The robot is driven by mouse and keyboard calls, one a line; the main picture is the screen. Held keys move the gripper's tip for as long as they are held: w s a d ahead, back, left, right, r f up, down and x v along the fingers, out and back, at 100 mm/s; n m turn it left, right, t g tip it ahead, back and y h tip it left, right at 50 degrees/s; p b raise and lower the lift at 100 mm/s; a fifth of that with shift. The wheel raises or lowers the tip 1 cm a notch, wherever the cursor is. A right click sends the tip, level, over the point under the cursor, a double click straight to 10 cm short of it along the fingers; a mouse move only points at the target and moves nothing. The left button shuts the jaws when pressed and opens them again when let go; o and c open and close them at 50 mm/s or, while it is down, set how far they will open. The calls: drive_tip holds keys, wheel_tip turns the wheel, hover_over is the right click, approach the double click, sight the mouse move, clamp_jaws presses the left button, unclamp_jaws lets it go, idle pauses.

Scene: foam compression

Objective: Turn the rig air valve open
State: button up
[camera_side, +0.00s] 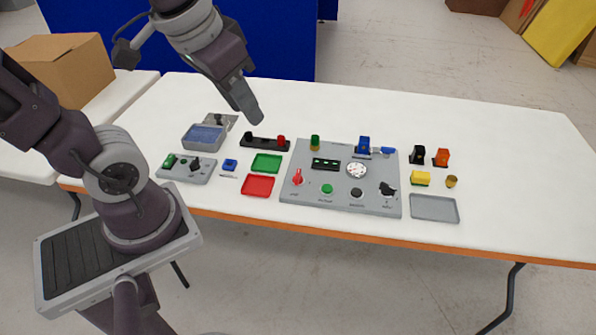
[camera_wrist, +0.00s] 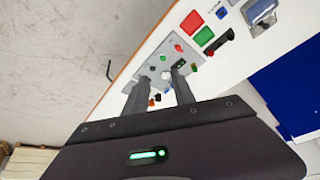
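The grey rig panel (camera_side: 330,200) lies on the white table and also shows in the wrist view (camera_wrist: 158,55). At its front left is a red knob (camera_side: 297,177), also in the wrist view (camera_wrist: 178,47). At its front right is a black knob (camera_side: 388,190). The labels are too small to read, so I cannot tell for certain which knob is the air valve. My gripper (camera_side: 248,106) hangs above the table, behind and left of the panel, touching nothing. In the wrist view its fingers (camera_wrist: 160,77) are apart and empty, and partly hide the panel.
Left of the panel are a red tray (camera_side: 258,185), a green tray (camera_side: 267,162), a black holder (camera_side: 265,142) and a small control box (camera_side: 187,168). Small blocks (camera_side: 441,157) and a grey tray (camera_side: 434,208) sit to its right. The table's far right is clear.

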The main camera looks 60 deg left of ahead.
drive_tip(key=w+a+f+n+g+y, duration=0.1)
drive_tip(key=w+a+f, duration=0.1)
drive_tip(key=w, duration=0.3)
drive_tip(key=w+a+f+n+g, duration=0.1)
drive_tip(key=w+a+f, duration=0.2)
drive_tip(key=w, duration=0.1)
drive_tip(key=n+g+h, duration=0.2)
drive_tip(key=n, duration=0.3)
hover_over(298, 174)
wheel_tip(298, 174, down, 21)
drive_tip(key=shift+f, duration=0.1)
wheel_tip(298, 174, down, 7)
drive_tip(key=shift+f, duration=0.55)
clamp_jaws()
